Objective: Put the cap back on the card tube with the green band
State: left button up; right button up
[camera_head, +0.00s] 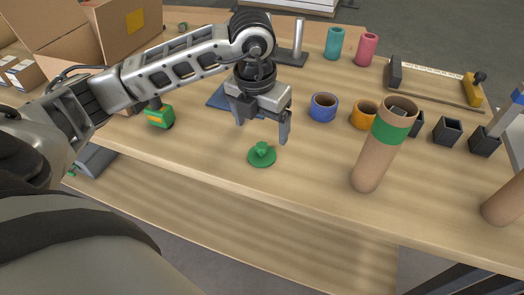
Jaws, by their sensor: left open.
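The card tube with the green band (376,160) stands on the table right of centre, slightly tilted in view. Its top end is open and something greyish shows inside. A green cap (262,154) with a raised knob lies on the table, left of the tube and near the front edge. My left gripper (262,133) is above and just behind the cap, pointing down. Its fingers are apart with nothing between them. I cannot tell whether a finger touches the cap. My right gripper does not show.
Blue (323,107) and orange (363,115) rings stand behind the tube. Black square holders (447,131) and another card tube (504,203) are at right. Teal (334,43) and pink (367,50) cylinders stand at the back. A green tape measure (159,115) and cardboard box (95,35) are left.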

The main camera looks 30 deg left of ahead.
aim_at(262, 145)
pick_arm(q)
jog(key=shift+w+f, duration=0.2)
jog(key=shift+f, duration=0.95)
jog(key=shift+w+f+p, duration=0.15)
jog(key=shift+f+p, duration=0.45)
jog(key=shift+f, duration=2.05)
jog(key=shift+c, duration=0.2)
jog(key=c, duration=1)
